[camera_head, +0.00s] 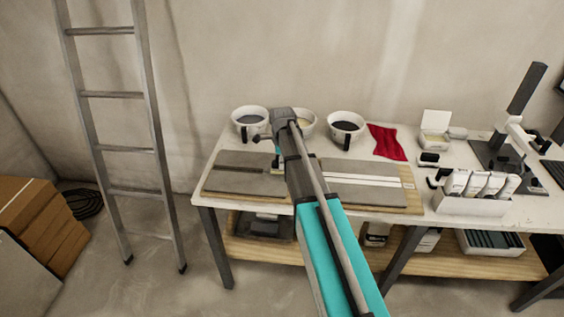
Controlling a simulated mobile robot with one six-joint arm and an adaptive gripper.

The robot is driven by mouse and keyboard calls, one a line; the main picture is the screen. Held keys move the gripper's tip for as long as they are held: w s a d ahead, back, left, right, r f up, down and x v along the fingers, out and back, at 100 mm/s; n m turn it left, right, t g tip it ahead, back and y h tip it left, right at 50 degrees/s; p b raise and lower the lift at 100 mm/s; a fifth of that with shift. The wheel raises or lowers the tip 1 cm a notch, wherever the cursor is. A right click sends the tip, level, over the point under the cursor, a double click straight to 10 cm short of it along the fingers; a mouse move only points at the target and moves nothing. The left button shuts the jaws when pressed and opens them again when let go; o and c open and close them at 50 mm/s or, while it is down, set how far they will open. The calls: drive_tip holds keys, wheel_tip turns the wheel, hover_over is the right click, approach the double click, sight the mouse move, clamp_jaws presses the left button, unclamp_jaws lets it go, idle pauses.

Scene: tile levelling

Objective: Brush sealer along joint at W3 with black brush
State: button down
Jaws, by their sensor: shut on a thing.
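My gripper (277,161) is over the work table, at the right part of the left tile panel (222,182). It is small in view and partly hidden by my arm. It is shut on a small dark thing that looks like the black brush, but its tip is not clear. The left panel has grey tiles with a dark joint line across it. The right tile panel (370,196) has white joint lines. No W3 label is readable. Whether the brush touches a joint cannot be told.
Three white buckets, left (250,124), middle (305,123) and right (346,129), stand behind the panels. A red cloth (387,142), an open white box (435,127) and a bottle rack (470,206) are to the right. A ladder (151,150) leans on the wall at left.

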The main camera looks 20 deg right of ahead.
drive_tip(key=shift+f+b, duration=0.45)
idle(0.4)
drive_tip(key=shift+a, duration=0.1)
drive_tip(key=shift+w+a, duration=0.2)
drive_tip(key=shift+a, duration=0.3)
drive_tip(key=shift+w+a, duration=0.2)
drive_tip(key=shift+a, duration=0.25)
drive_tip(key=shift+w+a, duration=0.1)
drive_tip(key=shift+a, duration=0.05)
drive_tip(key=shift+w+a, duration=0.5)
drive_tip(key=shift+a, duration=0.4)
drive_tip(key=shift+a, duration=0.1)
drive_tip(key=shift+w+a, duration=0.25)
drive_tip(key=shift+a, duration=0.6)
